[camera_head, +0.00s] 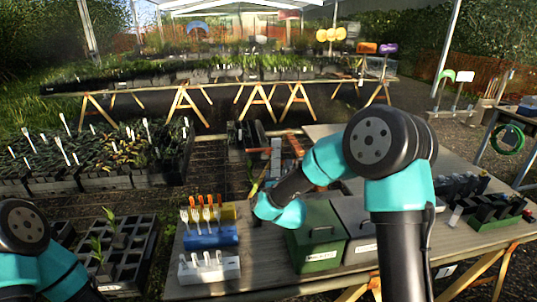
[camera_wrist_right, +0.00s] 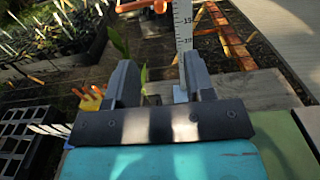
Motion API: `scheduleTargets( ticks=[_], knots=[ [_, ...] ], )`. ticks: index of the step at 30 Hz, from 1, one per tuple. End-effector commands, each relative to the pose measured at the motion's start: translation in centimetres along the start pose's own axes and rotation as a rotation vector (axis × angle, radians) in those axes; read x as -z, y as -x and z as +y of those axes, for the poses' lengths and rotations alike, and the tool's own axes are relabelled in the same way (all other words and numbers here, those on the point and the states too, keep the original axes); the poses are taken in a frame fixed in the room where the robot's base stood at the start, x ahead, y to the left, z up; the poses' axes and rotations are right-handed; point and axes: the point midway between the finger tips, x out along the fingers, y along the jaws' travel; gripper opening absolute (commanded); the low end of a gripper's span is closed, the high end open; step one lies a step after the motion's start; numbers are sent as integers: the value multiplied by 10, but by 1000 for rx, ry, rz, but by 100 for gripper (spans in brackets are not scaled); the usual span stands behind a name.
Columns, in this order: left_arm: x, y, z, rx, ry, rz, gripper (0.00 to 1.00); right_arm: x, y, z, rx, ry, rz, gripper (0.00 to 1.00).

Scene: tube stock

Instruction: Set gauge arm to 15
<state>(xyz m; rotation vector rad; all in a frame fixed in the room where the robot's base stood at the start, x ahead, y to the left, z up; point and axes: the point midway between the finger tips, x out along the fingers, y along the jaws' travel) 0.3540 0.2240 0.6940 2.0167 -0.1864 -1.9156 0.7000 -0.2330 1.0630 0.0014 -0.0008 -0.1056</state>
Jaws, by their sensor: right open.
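A pale upright gauge scale (camera_wrist_right: 183,28) with dark marks and numbers shows beyond my right fingers in the right wrist view; a 15 seems readable near its top. An orange piece (camera_wrist_right: 140,5), perhaps the gauge arm, lies just left of the scale at the top edge, partly cut off. In the head view the gauge is likely the grey upright (camera_head: 276,158) behind the bench. My right gripper (camera_wrist_right: 160,78) is open, with nothing between its fingers; in the head view it is mostly hidden by its own arm. My left arm shows at lower left, its gripper out of view.
Plant trays (camera_head: 90,178) stand at left.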

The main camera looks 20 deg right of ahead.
Motion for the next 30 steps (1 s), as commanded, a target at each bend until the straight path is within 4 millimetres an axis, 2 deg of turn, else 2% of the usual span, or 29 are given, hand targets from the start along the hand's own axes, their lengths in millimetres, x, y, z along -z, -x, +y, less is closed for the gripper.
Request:
scheduleTargets(
  ticks=[5,30],
  knots=[
    [0,0,0,0,0,0,78,0,-20,-1,1,0,-1,49],
    [0,0,0,0,0,0,78,1,-144,0,0,2,0,49]
  ],
)
